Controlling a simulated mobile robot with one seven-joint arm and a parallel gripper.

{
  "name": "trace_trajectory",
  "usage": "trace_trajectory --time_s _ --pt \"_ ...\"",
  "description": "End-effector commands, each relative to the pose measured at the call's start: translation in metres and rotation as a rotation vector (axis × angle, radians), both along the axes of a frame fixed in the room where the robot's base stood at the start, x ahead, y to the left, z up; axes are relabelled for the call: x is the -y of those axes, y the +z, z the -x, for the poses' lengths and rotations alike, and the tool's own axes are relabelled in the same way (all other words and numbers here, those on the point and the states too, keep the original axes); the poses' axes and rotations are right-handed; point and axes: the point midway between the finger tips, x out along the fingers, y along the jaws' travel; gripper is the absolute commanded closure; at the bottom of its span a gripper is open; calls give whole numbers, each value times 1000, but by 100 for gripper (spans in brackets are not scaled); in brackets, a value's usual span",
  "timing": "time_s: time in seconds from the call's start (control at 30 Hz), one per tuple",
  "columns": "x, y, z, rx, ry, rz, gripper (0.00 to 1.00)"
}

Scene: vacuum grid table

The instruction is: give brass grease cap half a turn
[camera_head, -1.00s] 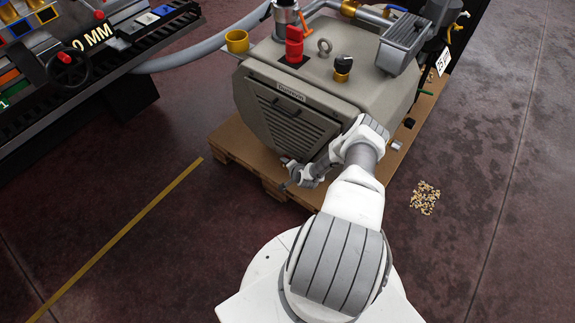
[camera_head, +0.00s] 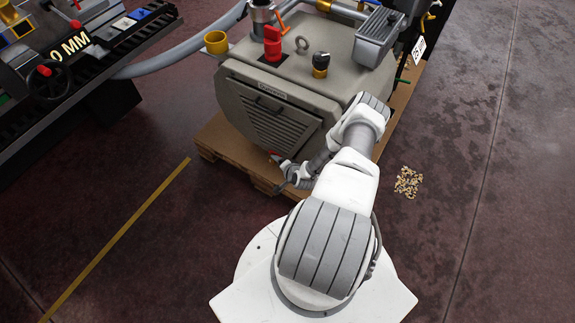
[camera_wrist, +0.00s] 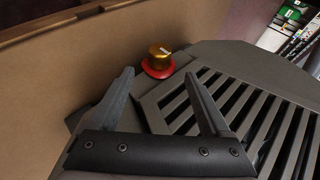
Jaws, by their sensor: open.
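The brass grease cap (camera_wrist: 159,50) shows in the wrist view, a small gold knob with a pale mark on top. It sits on a red collar (camera_wrist: 158,70) at the lower corner of the grey machine's vented front. My gripper (camera_wrist: 160,75) is open and empty. Its two dark fingers point toward the cap, one to each side in the picture, with visible space between them and the cap. In the head view my gripper (camera_head: 281,170) is low at the machine's front and small; the cap cannot be made out clearly there.
The grey machine (camera_head: 290,85) stands on a wooden pallet (camera_head: 222,140). Slotted vents (camera_wrist: 245,115) lie close to the right finger. A black-and-yellow knob (camera_head: 320,65) and a red fitting (camera_head: 272,42) are on top. Small pieces (camera_head: 408,182) lie on the floor at right.

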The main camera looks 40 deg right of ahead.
Motion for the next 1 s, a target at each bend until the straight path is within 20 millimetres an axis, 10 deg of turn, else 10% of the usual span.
trace_trajectory --time_s 0.4,1.0 --pt "-12 54 58 0 0 -1 19" --pt "-13 58 64 1 0 -1 19"
